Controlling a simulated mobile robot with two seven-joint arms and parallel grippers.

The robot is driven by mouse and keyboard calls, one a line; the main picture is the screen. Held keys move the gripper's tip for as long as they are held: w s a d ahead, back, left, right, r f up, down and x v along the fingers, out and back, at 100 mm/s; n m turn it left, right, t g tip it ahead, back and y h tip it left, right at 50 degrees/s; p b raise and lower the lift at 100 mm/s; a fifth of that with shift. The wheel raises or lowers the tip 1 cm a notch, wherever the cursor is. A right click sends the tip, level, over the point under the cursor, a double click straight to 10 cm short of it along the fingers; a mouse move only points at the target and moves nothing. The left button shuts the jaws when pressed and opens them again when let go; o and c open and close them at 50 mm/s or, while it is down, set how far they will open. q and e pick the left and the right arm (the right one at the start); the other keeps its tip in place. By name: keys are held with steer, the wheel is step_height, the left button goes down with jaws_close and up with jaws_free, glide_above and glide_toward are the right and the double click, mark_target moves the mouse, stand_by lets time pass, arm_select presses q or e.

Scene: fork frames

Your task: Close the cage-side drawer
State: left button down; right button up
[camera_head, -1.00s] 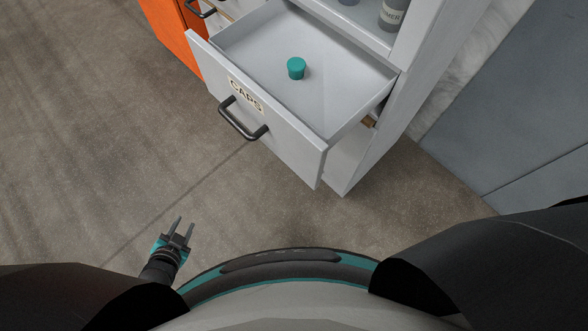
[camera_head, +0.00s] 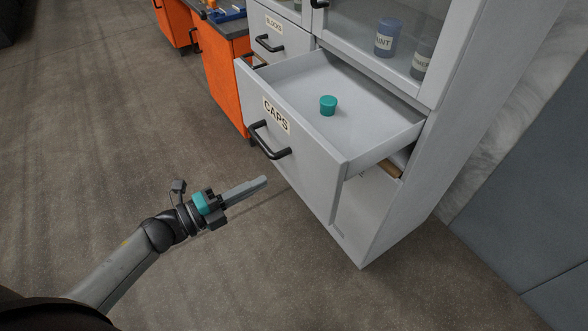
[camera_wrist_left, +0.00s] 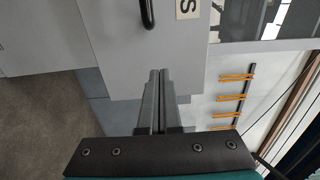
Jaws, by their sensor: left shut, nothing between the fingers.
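The drawer labelled CAPS (camera_head: 300,150) is pulled open from a light grey cabinet. It has a dark bar handle (camera_head: 268,140) on its front. A teal cap (camera_head: 328,105) stands inside on the drawer floor. My left gripper (camera_head: 264,181) is shut and empty, in front of the drawer and below its handle in the head view; it appears apart from the drawer front. In the left wrist view the shut fingers (camera_wrist_left: 158,75) point toward the drawer front (camera_wrist_left: 130,50), with part of the handle (camera_wrist_left: 148,12) above them. My right gripper is not in view.
A BLOCKS drawer (camera_head: 279,35) sits beside the open one and looks shut. An orange cabinet (camera_head: 222,80) stands to the left. Jars (camera_head: 388,38) stand behind glass above the open drawer. The floor (camera_head: 120,120) at left is clear.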

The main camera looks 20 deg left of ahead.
mark_target(304, 162)
arm_select(q)
steer(key=x, duration=0.8)
steer(key=shift+w+d+b, duration=0.2)
steer(key=shift+b, duration=0.1)
steer(key=shift+w+d, duration=0.25)
steer(key=shift+w, duration=0.05)
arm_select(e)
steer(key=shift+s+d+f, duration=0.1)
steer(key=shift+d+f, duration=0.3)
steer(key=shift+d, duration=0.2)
